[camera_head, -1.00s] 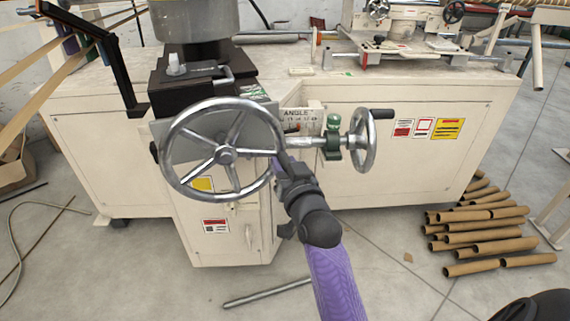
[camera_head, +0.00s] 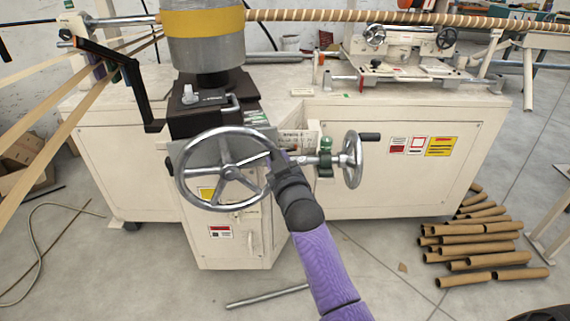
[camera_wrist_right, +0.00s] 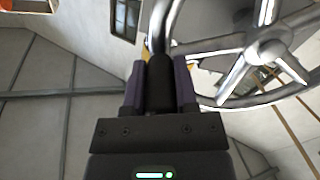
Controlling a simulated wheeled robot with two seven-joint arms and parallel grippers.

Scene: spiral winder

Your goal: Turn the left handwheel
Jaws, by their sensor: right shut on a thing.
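The left handwheel (camera_head: 228,173) is a metal spoked wheel on the front of the cream machine. It also shows in the wrist view (camera_wrist_right: 268,50), at the upper right. My right gripper (camera_head: 277,162) is at the right side of its rim. In the wrist view, the purple fingers of my right gripper (camera_wrist_right: 160,85) are shut on the wheel's dark handle (camera_wrist_right: 160,72), which stands between them. In the head view my gripper and wrist hide most of this handle. My left gripper is not in view.
A second handwheel (camera_head: 352,160) with a dark handle is close on the right, on a shaft with a green clamp (camera_head: 325,158). Cardboard tubes (camera_head: 480,240) lie piled on the floor at right. A metal rod (camera_head: 266,296) lies on the floor in front. Paper strips (camera_head: 60,140) run at left.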

